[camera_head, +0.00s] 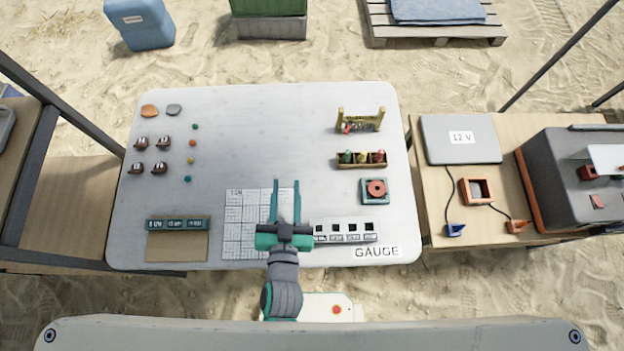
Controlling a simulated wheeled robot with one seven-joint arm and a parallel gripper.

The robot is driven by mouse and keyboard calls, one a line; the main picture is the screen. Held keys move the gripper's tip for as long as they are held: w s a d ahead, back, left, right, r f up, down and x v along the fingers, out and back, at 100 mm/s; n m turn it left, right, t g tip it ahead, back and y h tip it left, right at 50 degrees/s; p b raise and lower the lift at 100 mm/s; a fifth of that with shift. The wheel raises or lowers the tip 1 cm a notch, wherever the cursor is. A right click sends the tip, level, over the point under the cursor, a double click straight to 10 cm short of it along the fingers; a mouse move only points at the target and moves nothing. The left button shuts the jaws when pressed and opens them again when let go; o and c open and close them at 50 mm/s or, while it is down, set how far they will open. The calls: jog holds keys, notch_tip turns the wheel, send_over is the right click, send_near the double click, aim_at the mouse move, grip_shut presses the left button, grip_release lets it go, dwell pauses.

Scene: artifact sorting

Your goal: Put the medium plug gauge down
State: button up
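My gripper (286,183) is over the middle front of the pale table, above the right part of a white grid sheet (242,235). Its two long teal fingers point away from me and stand apart. The table shows between them, and I see nothing held. I cannot make out which item is the medium plug gauge. A white strip (362,238) with several dark square openings lies just right of the gripper, above a "GAUGE" label (377,252). The gripper's body may hide the strip's left end.
A tray of small coloured items (362,166), a yellow stand (341,120) and a teal square holder with a red ring (376,189) are at the right. Small brown-and-white pieces (142,143) and coloured dots are at the left. The table's middle back is clear.

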jog(key=s+d, duration=0.3)
jog(key=s, duration=0.4)
jog(key=s+d+r+n, duration=0.1)
jog(key=s+d, duration=0.2)
jog(key=s, duration=0.4)
jog(key=shift+s+d, duration=0.25)
jog(key=shift+s, duration=0.1)
jog(key=shift+a+r+n, duration=0.1)
jog(key=shift+a+n, duration=0.05)
jog(key=shift+n, duration=0.15)
dwell(0.4)
